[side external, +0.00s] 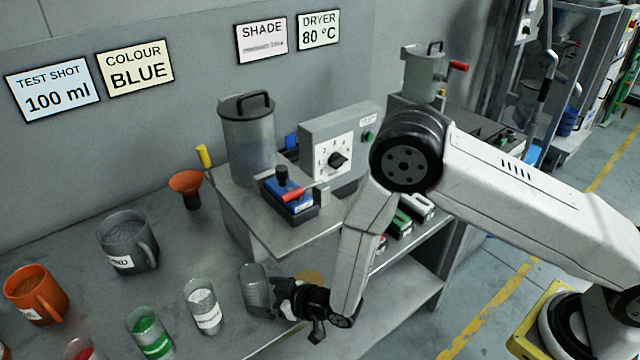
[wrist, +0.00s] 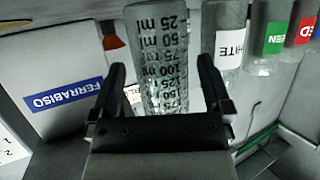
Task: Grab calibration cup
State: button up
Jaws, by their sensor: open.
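The calibration cup (side external: 256,290) is a clear, empty-looking cup standing on the grey bench. In the wrist view the cup (wrist: 163,40) shows black ml marks that read upside down. My gripper (side external: 284,300) is at bench height, just right of the cup in the side view. In the wrist view my gripper (wrist: 162,68) is open, with one dark finger on each side of the cup. I cannot tell whether either finger touches it. The cup's lower-lying part in that view is hidden behind the gripper body.
A cup labelled white (side external: 203,308) stands close by, with green (side external: 150,338) and red (side external: 80,350) cups further left. A grey mug (side external: 128,243), orange mug (side external: 35,295) and orange funnel (side external: 187,185) stand behind. A raised shelf with a dial box (side external: 338,150) is behind my gripper.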

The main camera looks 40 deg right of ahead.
aim_at(265, 285)
jog(key=shift+x, duration=1.35)
jog(key=c, duration=1)
jog(key=shift+c, duration=0.2)
jog(key=shift+r, duration=0.2)
jog(key=shift+r, duration=1.6)
jog(key=s+d, duration=0.4)
jog(key=s, duration=0.4)
jog(key=s+d, duration=0.4)
jog(key=s, duration=0.4)
jog(key=shift+d, duration=0.1)
